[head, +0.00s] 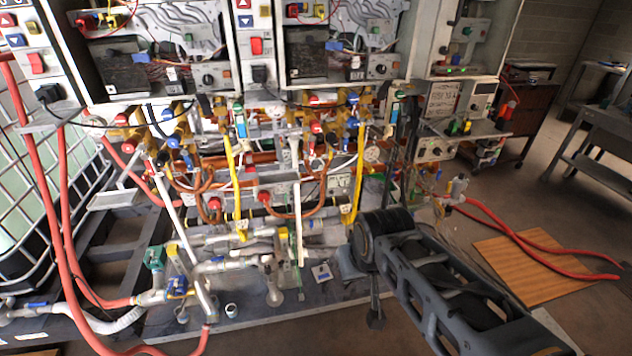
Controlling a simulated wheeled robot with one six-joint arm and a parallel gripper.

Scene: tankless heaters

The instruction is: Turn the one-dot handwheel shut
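Small round red and blue knobs sit among the pipes under the heaters. They include a red one (316,127), a lower red one (264,197) and a blue one (352,122). No dot marks can be read at this size, so I cannot tell which, if any, is the one-dot handwheel. My dark grey arm reaches in from the lower right, and its joint covers part of the pipework right of centre.
Open heater cabinets (236,40) hang above the pipes. Red hoses (62,190) run down the left beside a white cage (40,160). A wooden board (530,270) with a red hose lies at right.

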